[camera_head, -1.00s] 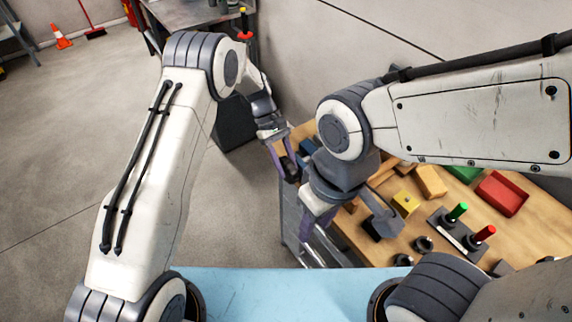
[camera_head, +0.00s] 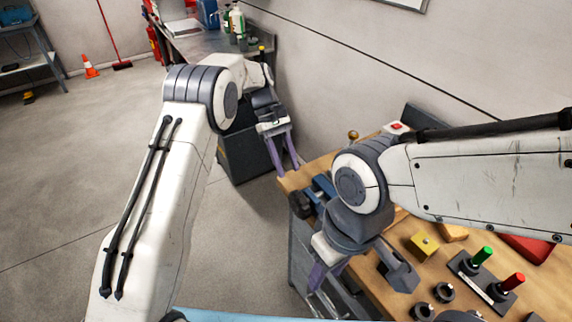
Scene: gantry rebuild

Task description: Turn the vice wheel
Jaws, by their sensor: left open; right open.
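The wooden bench (camera_head: 400,310) also carries a yellow block (camera_head: 423,244), a holder with green (camera_head: 482,256) and red (camera_head: 514,282) handles, and dark rings (camera_head: 444,292). A grey side table (camera_head: 205,45) with bottles stands behind. The floor at left is clear; an orange cone (camera_head: 90,66) is far off.

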